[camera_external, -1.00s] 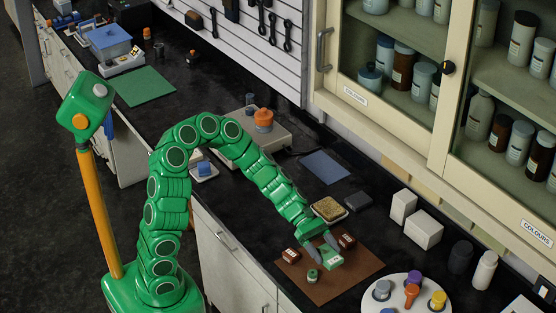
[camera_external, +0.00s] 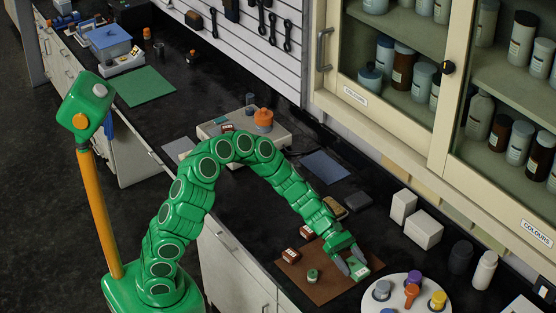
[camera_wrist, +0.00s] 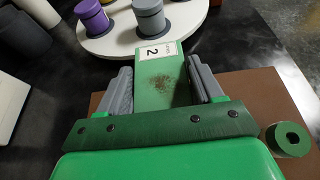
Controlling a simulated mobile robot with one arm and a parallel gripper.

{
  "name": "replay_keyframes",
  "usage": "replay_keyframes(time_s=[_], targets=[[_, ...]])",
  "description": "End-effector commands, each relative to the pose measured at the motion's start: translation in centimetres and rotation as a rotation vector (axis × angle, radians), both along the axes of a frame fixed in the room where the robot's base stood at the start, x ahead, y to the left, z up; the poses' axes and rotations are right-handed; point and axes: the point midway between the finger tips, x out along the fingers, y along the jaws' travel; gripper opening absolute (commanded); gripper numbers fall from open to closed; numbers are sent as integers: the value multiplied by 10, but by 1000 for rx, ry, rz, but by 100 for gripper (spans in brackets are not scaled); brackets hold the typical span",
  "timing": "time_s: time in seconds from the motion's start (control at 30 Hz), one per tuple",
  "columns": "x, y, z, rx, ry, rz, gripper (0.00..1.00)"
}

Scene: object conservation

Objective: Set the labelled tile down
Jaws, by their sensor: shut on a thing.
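My gripper (camera_external: 352,266) is shut on a green tile (camera_external: 361,269) at the right edge of the brown mat (camera_external: 322,291). In the wrist view the tile (camera_wrist: 163,85) lies between the two grey fingers. It has a white label with a 2 at its far end and brown specks on its face. I cannot tell whether the tile touches the surface below.
Brown labelled blocks (camera_external: 291,256) (camera_external: 306,231) sit at the mat's left and back. A round white stand (camera_external: 388,299) with several coloured stoppers is close in front of the tile. White boxes (camera_external: 423,229) and bottles (camera_external: 484,270) stand to the right.

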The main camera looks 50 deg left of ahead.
Motion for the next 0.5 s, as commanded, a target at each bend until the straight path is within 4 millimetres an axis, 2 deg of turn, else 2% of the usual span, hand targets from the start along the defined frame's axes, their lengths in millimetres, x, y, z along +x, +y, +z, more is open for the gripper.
replay_keyframes(time_s=[0.17, 0.4, 0.5], targets=[[4, -2, -5, 0, 0, 0, 27], [5, -3, -32, 1, 1, -1, 27], [5, -3, -37, 0, 0, -1, 27]])
